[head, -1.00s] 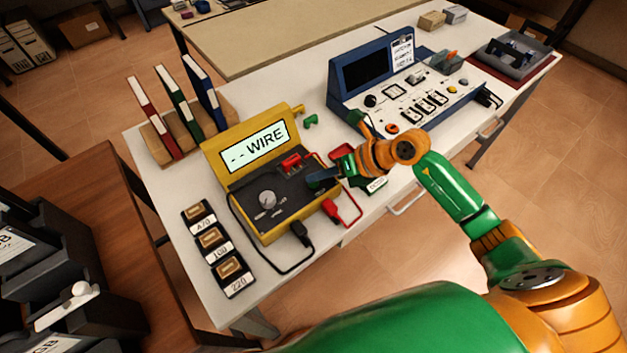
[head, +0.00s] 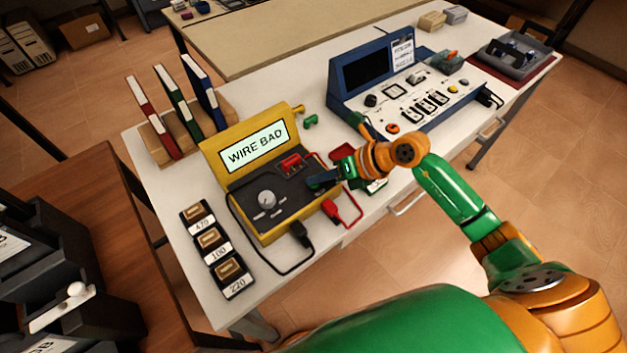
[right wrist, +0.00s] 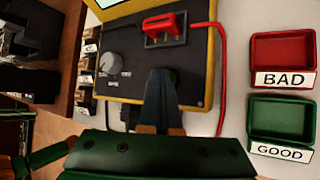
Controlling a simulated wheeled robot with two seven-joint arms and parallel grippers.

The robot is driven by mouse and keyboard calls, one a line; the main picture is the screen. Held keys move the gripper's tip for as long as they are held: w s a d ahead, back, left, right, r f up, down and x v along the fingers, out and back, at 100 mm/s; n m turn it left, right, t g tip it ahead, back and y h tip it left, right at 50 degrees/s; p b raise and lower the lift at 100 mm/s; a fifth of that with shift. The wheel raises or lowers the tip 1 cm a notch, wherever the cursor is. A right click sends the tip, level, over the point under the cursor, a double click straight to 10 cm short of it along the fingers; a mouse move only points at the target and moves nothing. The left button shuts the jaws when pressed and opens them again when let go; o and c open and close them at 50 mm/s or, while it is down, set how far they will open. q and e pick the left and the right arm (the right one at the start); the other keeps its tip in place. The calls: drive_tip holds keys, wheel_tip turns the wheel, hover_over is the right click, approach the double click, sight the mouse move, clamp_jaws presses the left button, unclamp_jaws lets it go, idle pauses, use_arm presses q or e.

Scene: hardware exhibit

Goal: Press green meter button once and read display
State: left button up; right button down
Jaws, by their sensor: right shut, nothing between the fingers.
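The yellow meter (head: 214,152) stands open on the white table, and its display (head: 256,147) reads "WIRE BAD". Its dark panel carries a grey knob (head: 266,198) and a red clip block (head: 291,162). My right gripper (head: 314,182) is shut and empty, its blue fingertips at the right part of the panel. My left gripper is not in view.
A red BAD tray (right wrist: 282,48) and a green GOOD tray (right wrist: 282,115) lie right of the meter. Red and black leads loop around it. Labelled blocks (head: 211,240) lie at its left, binders (head: 170,115) behind. A blue console (head: 345,75) stands further right.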

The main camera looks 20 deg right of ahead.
sight(318, 187)
drive_tip(key=shift+r+p, duration=0.85)
drive_tip(key=shift+r, duration=0.1)
wheel_tip(318, 187, up, 5)
drive_tip(key=p, duration=0.4)
idle(0.4)
